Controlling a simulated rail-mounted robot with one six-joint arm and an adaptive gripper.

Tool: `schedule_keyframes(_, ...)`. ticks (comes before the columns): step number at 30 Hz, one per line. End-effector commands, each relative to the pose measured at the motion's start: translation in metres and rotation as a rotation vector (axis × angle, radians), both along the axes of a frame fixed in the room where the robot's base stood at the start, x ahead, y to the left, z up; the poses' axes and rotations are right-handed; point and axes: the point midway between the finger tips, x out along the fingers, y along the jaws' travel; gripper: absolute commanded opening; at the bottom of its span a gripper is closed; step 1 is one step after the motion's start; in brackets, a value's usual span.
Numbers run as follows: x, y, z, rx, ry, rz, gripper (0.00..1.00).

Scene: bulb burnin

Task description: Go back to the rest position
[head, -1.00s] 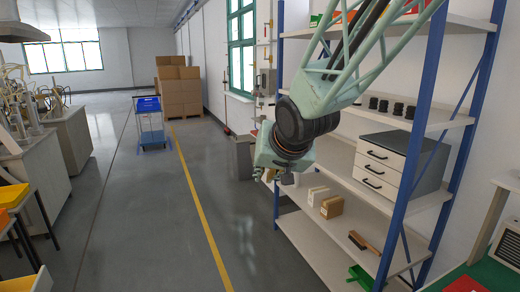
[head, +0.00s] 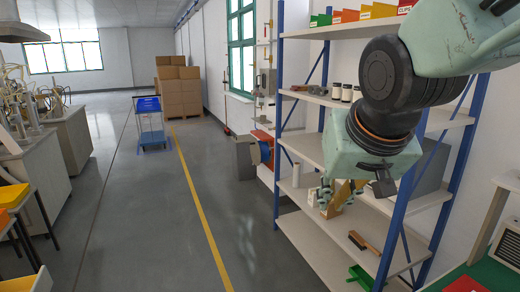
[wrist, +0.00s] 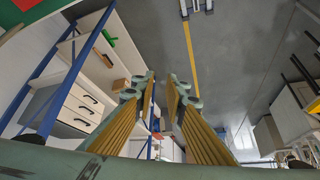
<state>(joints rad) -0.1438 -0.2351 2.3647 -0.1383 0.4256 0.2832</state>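My gripper (head: 328,192) hangs below my wrist in front of the shelving unit in the head view, beside its lower shelves. In the wrist view my gripper (wrist: 164,82) shows its two yellow-ribbed fingers with a clear gap between the tips. Nothing is held between them. It appears clear of the shelves. My wrist and arm hide part of the drawer unit and the upper right shelves in the head view.
The blue-posted shelving unit (head: 399,226) stands close on the right, holding a white drawer unit (wrist: 74,107) and small boxes. A green bench (head: 490,277) is at the lower right. A blue trolley (head: 151,137) stands far off. The grey floor in the middle is clear.

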Motion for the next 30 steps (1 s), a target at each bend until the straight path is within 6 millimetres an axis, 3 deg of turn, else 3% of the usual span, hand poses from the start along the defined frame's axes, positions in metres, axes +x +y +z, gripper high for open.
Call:
schedule_keyframes(12, -0.097, -0.034, 0.001, -0.031, 0.091, -0.006, 0.12)
schedule_keyframes(30, -0.231, -0.053, -0.012, -0.040, 0.222, 0.014, 0.12)
